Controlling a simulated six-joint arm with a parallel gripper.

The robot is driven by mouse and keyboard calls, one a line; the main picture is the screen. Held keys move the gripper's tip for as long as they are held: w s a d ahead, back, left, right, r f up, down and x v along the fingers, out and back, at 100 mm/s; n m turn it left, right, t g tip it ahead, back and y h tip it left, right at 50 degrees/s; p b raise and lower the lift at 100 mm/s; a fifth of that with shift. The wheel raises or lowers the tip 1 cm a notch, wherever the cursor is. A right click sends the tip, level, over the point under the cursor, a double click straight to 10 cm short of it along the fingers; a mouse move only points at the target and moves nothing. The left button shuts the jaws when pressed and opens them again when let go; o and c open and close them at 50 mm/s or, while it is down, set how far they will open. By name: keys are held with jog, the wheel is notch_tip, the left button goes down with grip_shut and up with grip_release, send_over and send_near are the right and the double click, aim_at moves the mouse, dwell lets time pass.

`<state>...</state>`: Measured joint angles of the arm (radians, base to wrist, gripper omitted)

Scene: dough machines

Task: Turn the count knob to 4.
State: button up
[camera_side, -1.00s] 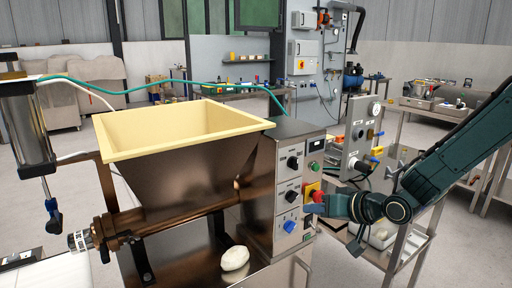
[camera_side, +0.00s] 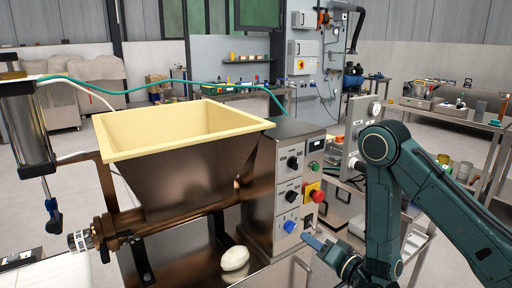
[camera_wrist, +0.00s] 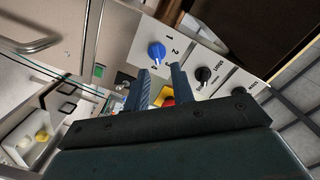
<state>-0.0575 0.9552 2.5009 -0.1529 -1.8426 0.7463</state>
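The blue knob (camera_side: 290,226) is the lowest knob on the front of the steel control box. In the wrist view the blue knob (camera_wrist: 156,50) sits on a pale panel with digits around it; a 1 and a 2 are readable. I cannot tell which digit it points at. My gripper (camera_side: 314,242) is to the right of the knob and slightly lower in the side view. In the wrist view my gripper (camera_wrist: 160,72) is open and empty, with the knob just beyond the fingertips, apart from them as far as I can see.
A red stop button (camera_side: 315,192) on a yellow base sits right of the knobs; it also shows between the fingers in the wrist view (camera_wrist: 168,102). Two black knobs (camera_side: 292,163) (camera_side: 291,196) are above the blue one. A dough piece (camera_side: 235,258) lies below the hopper (camera_side: 190,170).

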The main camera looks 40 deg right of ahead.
jog(key=shift+s+d+f+m+t, duration=0.15)
jog(key=shift+s+f+m+t, duration=0.15)
jog(key=shift+s+f, duration=0.15)
jog(key=shift+w, duration=0.15)
jog(key=shift+w+r, duration=0.1)
jog(key=shift+w, duration=3)
grip_shut()
jog(key=shift+m, duration=1.9)
jog(key=shift+c, duration=0.2)
grip_release()
send_near(293, 229)
jog(key=shift+w, duration=0.75)
